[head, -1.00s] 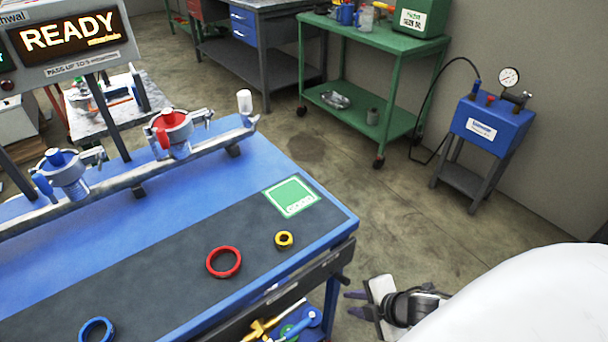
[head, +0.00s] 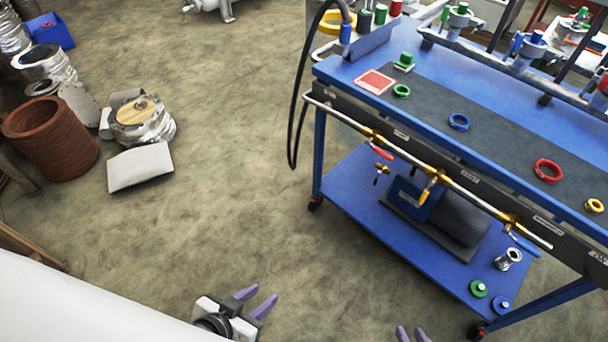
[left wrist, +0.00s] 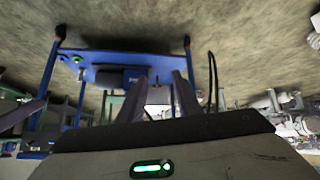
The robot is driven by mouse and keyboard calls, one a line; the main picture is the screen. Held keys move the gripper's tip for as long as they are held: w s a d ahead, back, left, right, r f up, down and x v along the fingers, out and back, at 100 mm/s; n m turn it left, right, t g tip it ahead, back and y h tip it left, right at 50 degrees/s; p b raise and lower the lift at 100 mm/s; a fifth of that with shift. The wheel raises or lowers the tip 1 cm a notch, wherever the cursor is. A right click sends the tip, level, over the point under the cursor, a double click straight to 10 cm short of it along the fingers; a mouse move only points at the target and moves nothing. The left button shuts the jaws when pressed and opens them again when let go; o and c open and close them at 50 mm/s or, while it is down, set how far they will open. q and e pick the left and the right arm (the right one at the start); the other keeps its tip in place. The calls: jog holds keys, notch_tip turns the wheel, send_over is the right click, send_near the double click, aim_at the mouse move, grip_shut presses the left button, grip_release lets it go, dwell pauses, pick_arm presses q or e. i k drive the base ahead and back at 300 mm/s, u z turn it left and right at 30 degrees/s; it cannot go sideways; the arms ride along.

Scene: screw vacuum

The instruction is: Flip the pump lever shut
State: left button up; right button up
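A pipe (head: 340,117) runs along the bench's front edge with three lever valves. A red lever (head: 381,151) is at the left, lying roughly along the pipe. A yellow lever (head: 428,188) in the middle hangs across it. A blue lever (head: 524,244) at the right lies roughly along it. Small labels above are too small to read surely, so I cannot tell which is the pump's. My left gripper (head: 257,300) is open and empty, low in front of the bench; its spread fingers (left wrist: 161,95) show in the left wrist view. My right gripper (head: 411,334) shows only separated fingertips.
The blue bench (head: 328,68) has a lower shelf (head: 351,190) bearing a dark pump-like unit (head: 455,218). A black hose (head: 296,115) hangs at its left end. The floor between is clear.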

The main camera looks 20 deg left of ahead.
aim_at(367, 142)
jog(key=u, duration=0.4)
jog(key=i, duration=1.05)
jog(key=z, duration=3)
jog(key=k, duration=1.35)
jog(key=u, duration=2.15)
